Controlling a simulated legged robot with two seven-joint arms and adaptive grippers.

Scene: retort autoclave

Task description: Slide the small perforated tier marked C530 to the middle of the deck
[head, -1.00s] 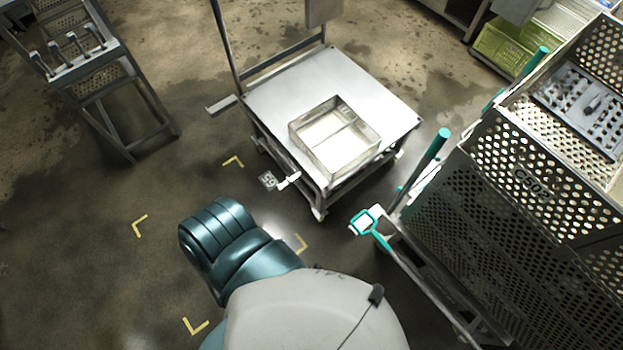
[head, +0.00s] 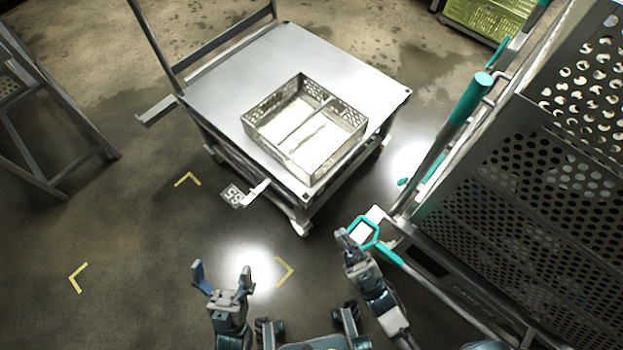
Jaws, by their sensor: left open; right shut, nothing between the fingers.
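The small perforated tier (head: 264,111) is a shallow metal tray with perforated walls and a divider across it. It sits on the flat grey deck (head: 232,85) of a cart, near the deck's front right edge and corner. The C530 marking cannot be read in this view. My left gripper (head: 221,272) is open and empty, low over the floor in front of the cart. My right gripper (head: 346,236) is shut and empty, below the cart's near corner and beside a teal-framed handle. Both grippers are apart from the tier.
A large perforated cage cart (head: 500,190) with a teal-gripped push bar (head: 470,98) stands close on the right. A metal frame stand (head: 40,140) is at the left. Yellow corner marks (head: 78,277) lie on the floor. The deck's back left part is bare.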

